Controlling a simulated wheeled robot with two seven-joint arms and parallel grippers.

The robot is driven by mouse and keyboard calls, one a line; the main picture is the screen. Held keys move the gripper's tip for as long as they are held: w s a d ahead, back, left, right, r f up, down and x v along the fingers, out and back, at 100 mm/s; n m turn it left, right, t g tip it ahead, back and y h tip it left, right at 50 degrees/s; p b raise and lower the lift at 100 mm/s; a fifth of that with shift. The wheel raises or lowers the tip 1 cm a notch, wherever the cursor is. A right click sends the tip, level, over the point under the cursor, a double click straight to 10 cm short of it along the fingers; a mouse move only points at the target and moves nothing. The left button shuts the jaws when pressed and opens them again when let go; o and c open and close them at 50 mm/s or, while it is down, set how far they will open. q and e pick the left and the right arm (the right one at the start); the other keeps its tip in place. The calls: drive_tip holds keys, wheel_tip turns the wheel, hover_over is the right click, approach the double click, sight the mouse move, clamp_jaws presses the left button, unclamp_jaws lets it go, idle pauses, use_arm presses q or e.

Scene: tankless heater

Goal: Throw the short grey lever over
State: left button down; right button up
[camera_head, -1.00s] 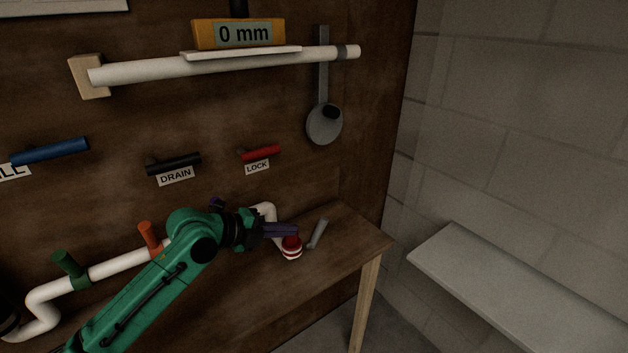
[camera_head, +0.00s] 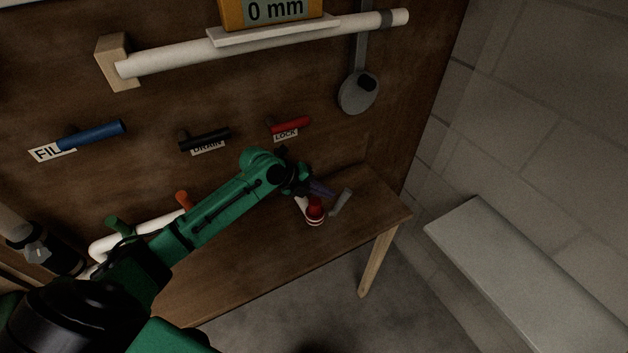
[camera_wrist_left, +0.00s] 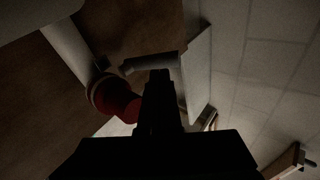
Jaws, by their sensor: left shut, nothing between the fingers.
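The short grey lever (camera_head: 342,201) stands up at a slant near the right end of the wooden bench, just right of a red cap (camera_head: 315,207) on a white pipe end. My left gripper (camera_head: 327,190) is shut and empty, with its dark fingers over the cap and pointing at the lever. In the left wrist view, the lever (camera_wrist_left: 148,64) lies just beyond the dark fingertips (camera_wrist_left: 160,76); I cannot tell whether they touch it. The red cap (camera_wrist_left: 118,101) is left of the fingers there. My right gripper is not in view.
The wooden bench (camera_head: 270,255) ends right of the lever. A white pipe with a green handle (camera_head: 119,227) and an orange handle (camera_head: 184,201) runs along it. Blue (camera_head: 95,134), black (camera_head: 205,140) and red (camera_head: 291,125) levers are on the panel above. A grey ledge (camera_head: 520,270) stands right.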

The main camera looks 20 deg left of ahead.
sight(340, 203)
use_arm(q)
drive_tip(key=x, duration=0.2)
drive_tip(key=shift+w+d+f, duration=0.1)
drive_tip(key=shift+w+f, duration=0.15)
drive_tip(key=shift+w, duration=0.1)
drive_tip(key=shift+s+r, duration=0.1)
drive_tip(key=shift+s, duration=0.15)
drive_tip(key=shift+w, duration=0.25)
